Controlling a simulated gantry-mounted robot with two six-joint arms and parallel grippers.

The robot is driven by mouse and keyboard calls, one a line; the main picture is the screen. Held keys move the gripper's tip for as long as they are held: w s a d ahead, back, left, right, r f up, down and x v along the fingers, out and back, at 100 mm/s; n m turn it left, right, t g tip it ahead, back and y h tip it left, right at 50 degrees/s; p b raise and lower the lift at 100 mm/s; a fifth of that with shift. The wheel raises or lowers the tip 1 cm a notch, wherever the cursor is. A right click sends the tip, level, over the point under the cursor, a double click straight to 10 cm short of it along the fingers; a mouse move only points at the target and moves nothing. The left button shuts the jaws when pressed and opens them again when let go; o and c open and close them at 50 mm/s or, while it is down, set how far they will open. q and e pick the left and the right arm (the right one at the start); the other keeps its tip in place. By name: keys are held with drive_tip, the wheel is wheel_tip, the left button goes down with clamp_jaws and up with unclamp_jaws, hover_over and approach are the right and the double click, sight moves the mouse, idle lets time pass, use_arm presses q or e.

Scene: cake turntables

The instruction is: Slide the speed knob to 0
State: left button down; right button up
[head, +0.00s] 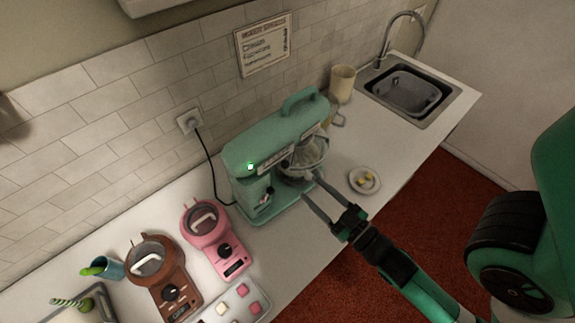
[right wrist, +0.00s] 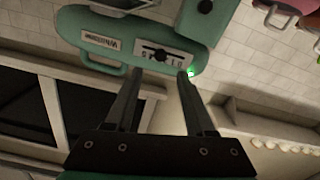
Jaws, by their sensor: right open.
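A mint-green stand mixer (head: 240,155) stands on the counter against the tiled wall, with a lit green lamp on its head. In the right wrist view the mixer (right wrist: 88,30) appears upside down. There a pale panel with lettering carries the dark speed knob (right wrist: 155,54), near the middle of its slot; I cannot read the numbers. My right gripper (head: 310,184) is open and empty, its fingers reaching toward the mixer's bowl side in the head view. In the right wrist view the right gripper's tips (right wrist: 160,74) lie just below the panel, with no clear contact. My left gripper is not in view.
A glass bowl (head: 308,152) sits under the mixer head. A sink (head: 405,90) and a beige canister (head: 342,82) are at the back.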

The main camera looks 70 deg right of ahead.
sight(288, 166)
drive_tip(key=p+x, duration=0.5)
drive_tip(key=x, duration=0.5)
drive_tip(key=shift+a+r, duration=0.1)
drive_tip(key=shift+r, duration=0.05)
drive_tip(key=shift+w, duration=0.25)
clamp_jaws()
idle(0.7)
